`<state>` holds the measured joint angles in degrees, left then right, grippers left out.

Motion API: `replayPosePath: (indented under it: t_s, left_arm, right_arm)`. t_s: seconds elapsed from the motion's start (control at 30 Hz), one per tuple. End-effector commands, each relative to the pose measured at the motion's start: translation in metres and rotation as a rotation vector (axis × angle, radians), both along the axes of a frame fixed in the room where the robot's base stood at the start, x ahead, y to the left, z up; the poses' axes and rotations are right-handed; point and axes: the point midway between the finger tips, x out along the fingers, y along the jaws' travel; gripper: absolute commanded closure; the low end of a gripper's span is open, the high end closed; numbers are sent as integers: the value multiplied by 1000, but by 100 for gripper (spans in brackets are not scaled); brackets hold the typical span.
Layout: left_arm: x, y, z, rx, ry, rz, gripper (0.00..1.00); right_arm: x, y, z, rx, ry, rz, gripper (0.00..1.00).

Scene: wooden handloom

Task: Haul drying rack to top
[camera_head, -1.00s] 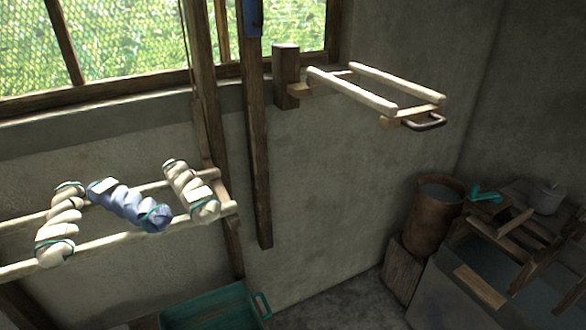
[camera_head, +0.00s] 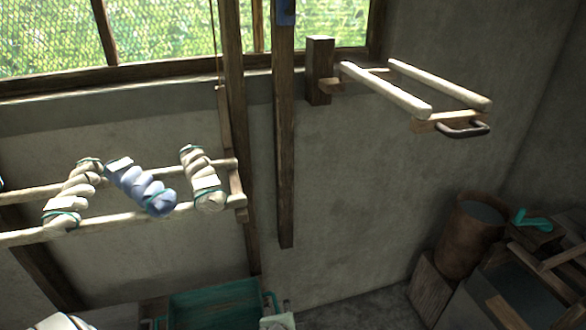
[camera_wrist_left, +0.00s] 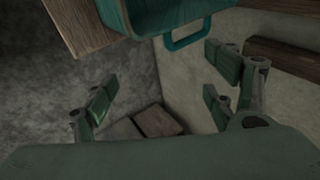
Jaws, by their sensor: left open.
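The drying rack (camera_head: 128,220) shows at left in the head view as two pale rods joined by a wooden end piece. Two cream skeins and one blue skein (camera_head: 145,188) hang over the rods. A thin cord (camera_head: 218,45) runs up near a wooden upright behind the rack's right end. My left gripper (camera_wrist_left: 160,88) shows in the wrist view with its green-padded fingers apart and nothing between them. It is below a teal crate handle (camera_wrist_left: 187,37) in that picture, apart from it. I cannot make it out in the head view. My right gripper is not in view.
A second frame of pale rods (camera_head: 385,92) with a metal handle (camera_head: 463,130) juts from the wall at right. A teal crate (camera_head: 215,305) stands below the rack. A rusty bucket (camera_head: 470,240) and wooden gear stand at lower right.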

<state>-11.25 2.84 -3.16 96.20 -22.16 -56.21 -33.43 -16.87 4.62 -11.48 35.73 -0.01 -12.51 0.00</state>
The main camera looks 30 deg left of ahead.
Motion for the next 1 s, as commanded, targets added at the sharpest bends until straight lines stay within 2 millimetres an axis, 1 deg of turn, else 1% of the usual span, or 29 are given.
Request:
replayPosePath:
  t_s: [0.03, 0.07, 0.1, 0.17, 0.27, 0.37, 0.4, 0.47, 0.5, 0.57, 0.6, 0.7, 0.8, 0.9, 1.0]
  left_arm:
    - [14, 6, 8, 48, -11, -31, 22]
    - [21, 10, 12, 78, -14, -51, 22]
    - [33, 16, 21, 127, -22, -80, 22]
    - [50, 26, 34, 207, -28, -125, 22]
    - [85, 44, 63, 375, -30, -213, 22]
    - [127, 68, 108, 609, -7, -314, 22]
    - [145, 77, 130, 721, 14, -358, 22]
    - [170, 91, 166, 896, 65, -418, 22]
    - [184, 99, 191, 1009, 108, -453, 22]
    - [203, 109, 227, 1168, 182, -497, 22]
    - [213, 115, 249, 1263, 238, -520, 22]
    - [231, 124, 296, 1452, 371, -564, 22]
    - [242, 129, 328, 1573, 477, -588, 22]
    - [246, 132, 345, 1634, 541, -600, 22]
    - [247, 133, 350, 1653, 562, -604, 22]
  right_arm:
    - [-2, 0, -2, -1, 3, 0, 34]
    - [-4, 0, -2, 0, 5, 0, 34]
    - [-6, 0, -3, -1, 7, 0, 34]
    - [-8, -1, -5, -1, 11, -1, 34]
    - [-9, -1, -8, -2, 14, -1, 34]
    - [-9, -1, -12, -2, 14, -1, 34]
    - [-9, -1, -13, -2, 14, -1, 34]
    - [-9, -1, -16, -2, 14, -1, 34]
    - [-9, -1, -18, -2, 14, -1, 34]
    - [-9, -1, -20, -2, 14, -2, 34]
    - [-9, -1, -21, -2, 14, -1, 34]
    - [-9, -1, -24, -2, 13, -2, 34]
    - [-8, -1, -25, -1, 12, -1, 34]
    - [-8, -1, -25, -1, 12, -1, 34]
    - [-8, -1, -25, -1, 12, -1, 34]
